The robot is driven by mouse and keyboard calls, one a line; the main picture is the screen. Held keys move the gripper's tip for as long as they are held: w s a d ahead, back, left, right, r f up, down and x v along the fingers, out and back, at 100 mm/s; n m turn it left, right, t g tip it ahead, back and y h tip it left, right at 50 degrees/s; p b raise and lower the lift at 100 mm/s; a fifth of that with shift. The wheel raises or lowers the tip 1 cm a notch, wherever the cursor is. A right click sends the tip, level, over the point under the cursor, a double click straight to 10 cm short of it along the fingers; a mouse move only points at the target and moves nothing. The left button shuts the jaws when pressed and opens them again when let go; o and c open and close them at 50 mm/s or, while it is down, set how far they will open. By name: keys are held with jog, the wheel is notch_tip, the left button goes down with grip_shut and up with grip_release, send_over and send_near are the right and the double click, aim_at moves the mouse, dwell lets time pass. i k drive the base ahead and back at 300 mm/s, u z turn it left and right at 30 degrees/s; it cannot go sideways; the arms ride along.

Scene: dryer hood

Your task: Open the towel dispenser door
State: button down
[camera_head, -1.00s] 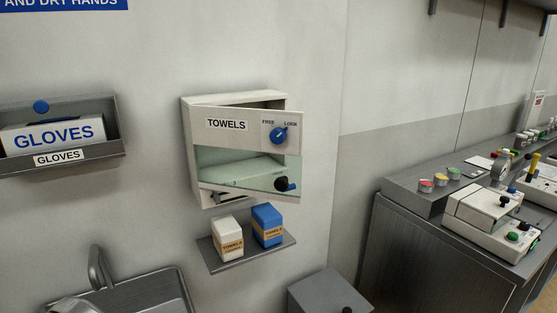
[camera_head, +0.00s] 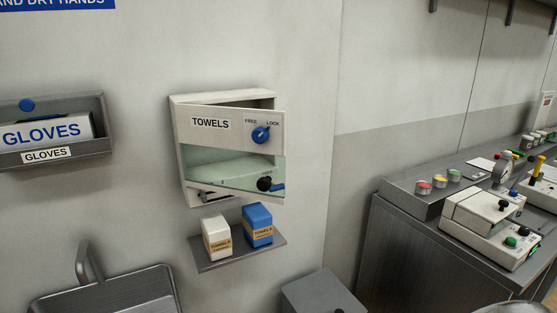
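The towel dispenser (camera_head: 177,140) is a white wall box in the middle of the view. Its door (camera_head: 215,140), labelled TOWELS, stands ajar, with a dark gap along the top and the right side out from the box. The door carries a blue knob (camera_head: 261,135) between the words FREE and LOCK; which word it points at is hard to tell. Below is a clear greenish window and, at the lower right, a black knob (camera_head: 264,184) with a blue part (camera_head: 278,187) beside it. My gripper is not in view.
A small shelf (camera_head: 215,262) below the dispenser holds a white towel pack (camera_head: 217,238) and a blue one (camera_head: 258,224). A glove holder (camera_head: 100,133) hangs at left, above a sink (camera_head: 105,290). A grey bin (camera_head: 322,292) and a counter with devices (camera_head: 410,205) stand at right.

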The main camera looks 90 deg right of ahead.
aim_at(231, 128)
jog(key=u, duration=0.05)
jog(key=k, duration=2.3)
jog(key=z, duration=0.9)
jog(key=i, duration=1)
jog(key=z, duration=0.05)
